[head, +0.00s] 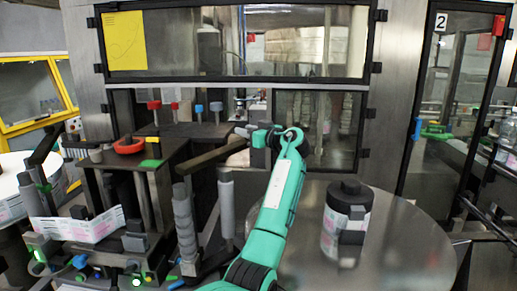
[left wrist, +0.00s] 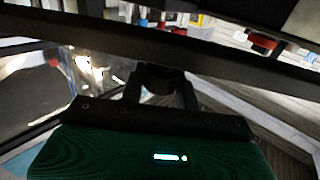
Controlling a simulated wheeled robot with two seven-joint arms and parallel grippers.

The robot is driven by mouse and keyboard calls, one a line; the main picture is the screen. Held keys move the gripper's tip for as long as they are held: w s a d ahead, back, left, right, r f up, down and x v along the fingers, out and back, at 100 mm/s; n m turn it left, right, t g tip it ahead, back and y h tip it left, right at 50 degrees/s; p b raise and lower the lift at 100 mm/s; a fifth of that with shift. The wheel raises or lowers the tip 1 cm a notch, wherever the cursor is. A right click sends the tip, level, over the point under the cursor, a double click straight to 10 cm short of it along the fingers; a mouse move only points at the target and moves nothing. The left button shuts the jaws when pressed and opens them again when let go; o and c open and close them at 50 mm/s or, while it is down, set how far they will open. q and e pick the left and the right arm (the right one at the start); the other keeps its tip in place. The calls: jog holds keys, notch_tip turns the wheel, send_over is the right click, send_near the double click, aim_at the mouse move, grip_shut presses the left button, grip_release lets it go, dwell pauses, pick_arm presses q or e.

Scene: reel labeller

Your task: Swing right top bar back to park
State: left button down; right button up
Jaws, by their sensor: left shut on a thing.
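The right top bar (head: 212,157) is a long brown-dark arm that slants up to the right from the labeller's dark top block. My left gripper (head: 250,133) is at the bar's far right end and shut on it. In the left wrist view the dark bar (left wrist: 95,38) crosses the upper part of the picture, and the gripper's fingers (left wrist: 161,80) meet its lower edge. The fingertips and exact contact are hidden in the head view. My right gripper is not in view.
The labeller (head: 180,135) carries knobs and a red ring (head: 129,146) on top. Grey rollers (head: 226,203) stand below the bar. A round metal table (head: 400,245) with a black-capped labelled container (head: 345,220) is at the right. A windowed cabinet (head: 240,84) is behind.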

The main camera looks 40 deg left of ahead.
pick_arm(q)
jog(key=s+a+g+b, duration=0.1)
jog(key=a+b, duration=0.3)
jog(key=a, duration=0.4)
jog(key=shift+s+a+n, duration=0.15)
jog(key=shift+s+n, duration=0.1)
jog(key=shift+n, duration=0.15)
jog(key=c, duration=1.1)
grip_release()
jog(key=shift+o, duration=0.2)
jog(key=d+b, duration=0.1)
jog(key=d, duration=0.2)
jog(key=d+b, duration=0.1)
jog(key=d, duration=0.2)
jog(key=shift+s+d+f+b, duration=0.15)
jog(key=shift+d+b, duration=0.15)
jog(key=shift+d, duration=0.4)
